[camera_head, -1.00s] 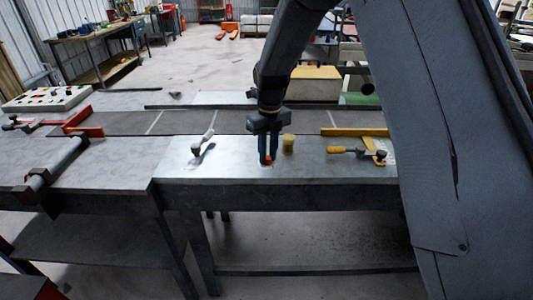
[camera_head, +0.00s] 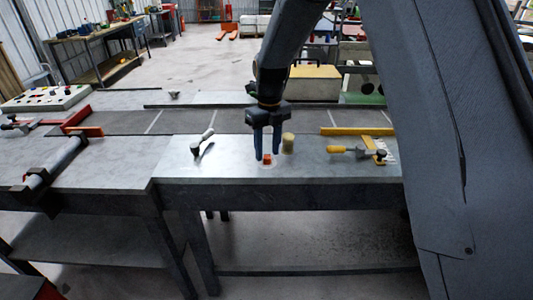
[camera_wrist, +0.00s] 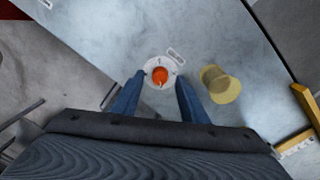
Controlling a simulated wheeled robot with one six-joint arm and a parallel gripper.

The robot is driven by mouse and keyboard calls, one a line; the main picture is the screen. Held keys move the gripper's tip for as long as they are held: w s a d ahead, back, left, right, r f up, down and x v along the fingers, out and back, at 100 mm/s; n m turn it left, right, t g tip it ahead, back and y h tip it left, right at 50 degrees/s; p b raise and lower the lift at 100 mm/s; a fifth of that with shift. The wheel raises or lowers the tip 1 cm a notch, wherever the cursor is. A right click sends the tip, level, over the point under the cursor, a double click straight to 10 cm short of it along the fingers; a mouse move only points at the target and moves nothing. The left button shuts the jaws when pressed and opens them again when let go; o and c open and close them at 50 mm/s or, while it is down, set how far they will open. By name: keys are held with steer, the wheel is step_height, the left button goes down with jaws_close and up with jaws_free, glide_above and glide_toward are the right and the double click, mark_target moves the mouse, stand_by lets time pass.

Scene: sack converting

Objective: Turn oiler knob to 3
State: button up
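The oiler knob (camera_head: 267,159) is a small orange knob on a pale round dial plate on the metal table top. In the wrist view the orange knob (camera_wrist: 160,75) sits at the centre of the white dial (camera_wrist: 151,66), with a small label beside it. The dial's numbers are too small to read. My gripper (camera_head: 267,155) is above the knob with its fingers apart. In the wrist view my gripper (camera_wrist: 156,82) is open and empty, one blue finger on each side, and the knob lies between and beyond the tips.
A yellowish cylinder (camera_head: 288,143) stands close to the right of the knob, also in the wrist view (camera_wrist: 220,84). A light-handled tool (camera_head: 203,143) lies left. A yellow-handled tool (camera_head: 350,150) and a yellow bar (camera_head: 357,132) lie right.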

mark_target(268, 156)
step_height(268, 156, up, 6)
steer(key=shift+w+d+r+b, duration=0.1)
steer(key=shift+r+b, duration=0.05)
steer(key=shift+b, duration=0.8)
steer(key=s+d+f+n+b, duration=0.2)
steer(key=s+d+f+n, duration=0.2)
steer(key=s+d+n, duration=0.4)
steer(key=s+d+f+n+t+b, duration=0.1)
steer(key=s+d+f+n, duration=0.3)
steer(key=s+d+n, duration=0.4)
steer(key=s+n, duration=0.7)
steer(key=n, duration=0.6)
steer(key=shift+s+d+f+n+t+b, duration=0.2)
steer(key=shift+n+t+b, duration=0.1)
steer(key=shift+n+b, duration=0.1)
